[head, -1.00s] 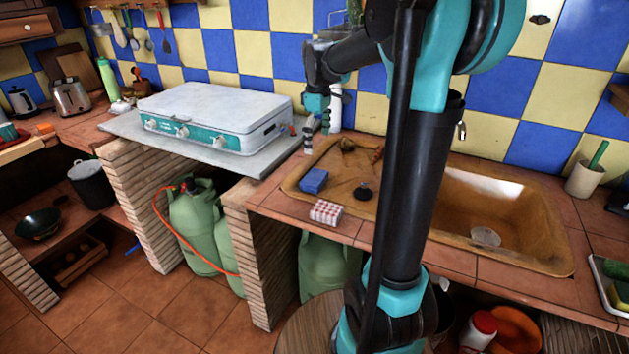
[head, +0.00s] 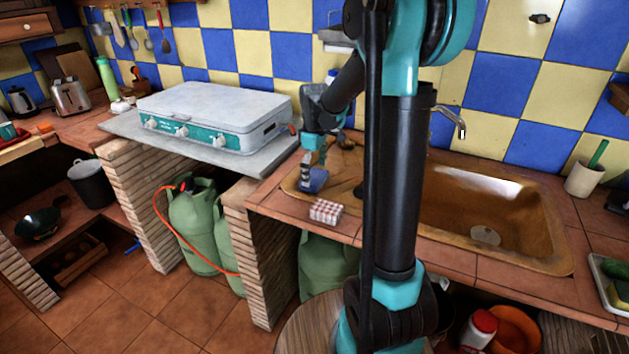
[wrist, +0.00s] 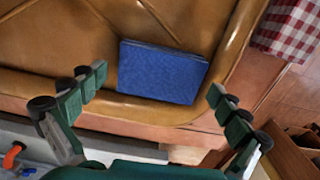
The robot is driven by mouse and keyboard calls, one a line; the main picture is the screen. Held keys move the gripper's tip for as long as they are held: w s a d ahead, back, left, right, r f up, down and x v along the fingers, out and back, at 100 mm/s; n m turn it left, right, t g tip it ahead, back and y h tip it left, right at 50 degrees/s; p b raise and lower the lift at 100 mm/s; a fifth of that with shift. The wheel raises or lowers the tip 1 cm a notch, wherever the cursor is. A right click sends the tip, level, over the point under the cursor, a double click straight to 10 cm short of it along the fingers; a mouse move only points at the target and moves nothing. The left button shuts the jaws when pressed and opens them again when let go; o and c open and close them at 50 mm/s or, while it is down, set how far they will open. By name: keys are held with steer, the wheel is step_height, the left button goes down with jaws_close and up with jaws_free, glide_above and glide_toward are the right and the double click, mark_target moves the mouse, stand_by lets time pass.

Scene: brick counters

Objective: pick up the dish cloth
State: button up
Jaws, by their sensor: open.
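A folded blue cloth (wrist: 160,70) lies flat on the tan sink's draining surface, near its front left edge. In the head view the blue cloth (head: 317,181) is partly hidden by my gripper (head: 306,183). My gripper (wrist: 158,82) is open and empty in the wrist view, pointing down above the cloth, with one finger on each side of it. I cannot tell the exact height left between fingertips and cloth. A folded red-and-white checked cloth (head: 326,211) lies on the tiled counter edge; it also shows at the wrist view's top right (wrist: 290,28).
The tan sink (head: 540,230) has a raised rim around the draining surface. A white camping stove (head: 215,108) stands on a slab to the left. A tap (head: 450,117) rises behind the sink. Green gas bottles (head: 192,225) stand below the counter.

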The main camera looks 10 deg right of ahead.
mark_target(315, 176)
steer(key=c, duration=0.9)
step_height(315, 176, up, 20)
stand_by(0.3)
steer(key=o, duration=0.5)
steer(key=c, duration=0.4)
steer(key=shift+c, duration=0.4)
